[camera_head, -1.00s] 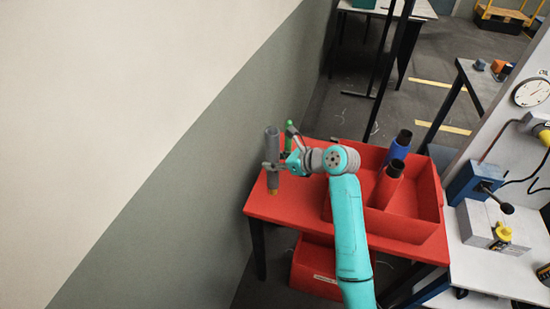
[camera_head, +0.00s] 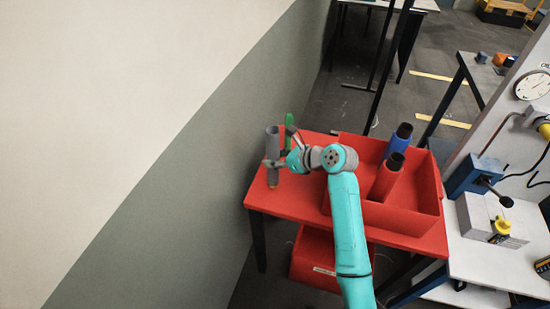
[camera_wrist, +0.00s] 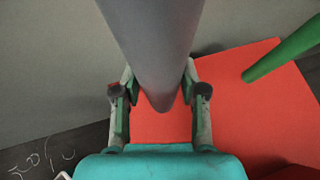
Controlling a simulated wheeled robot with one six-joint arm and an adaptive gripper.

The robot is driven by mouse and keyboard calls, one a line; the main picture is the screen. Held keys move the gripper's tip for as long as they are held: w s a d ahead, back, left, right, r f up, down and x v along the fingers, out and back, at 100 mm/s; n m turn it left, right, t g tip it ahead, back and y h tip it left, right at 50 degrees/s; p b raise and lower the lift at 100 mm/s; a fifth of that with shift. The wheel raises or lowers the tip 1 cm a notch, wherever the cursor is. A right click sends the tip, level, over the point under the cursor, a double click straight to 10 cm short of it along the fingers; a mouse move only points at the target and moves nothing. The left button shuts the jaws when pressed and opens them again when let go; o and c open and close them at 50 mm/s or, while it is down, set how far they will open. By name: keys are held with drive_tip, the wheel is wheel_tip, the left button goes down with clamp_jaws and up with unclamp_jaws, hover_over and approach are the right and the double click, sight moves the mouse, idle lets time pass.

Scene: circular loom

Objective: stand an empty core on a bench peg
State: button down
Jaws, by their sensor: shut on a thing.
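My gripper (camera_head: 272,163) is shut on a grey tubular core (camera_head: 273,147), held upright over the left part of the red bench (camera_head: 258,196). The core's open top shows in the head view. In the wrist view the core (camera_wrist: 158,35) runs down between both fingers.
A red tray (camera_head: 425,224) on the bench's right side holds a blue dark-topped cone (camera_head: 398,146) and a red one (camera_head: 385,180). A wall (camera_head: 200,170) rises close on the left. A red bin (camera_head: 312,262) sits below. A grey worktop (camera_head: 490,268) stands right.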

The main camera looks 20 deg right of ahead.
drive_tip(key=shift+f, duration=0.35)
drive_tip(key=c, duration=0.6)
unclamp_jaws()
drive_tip(key=shift+o, duration=0.2)
drive_tip(key=v, duration=1.2)
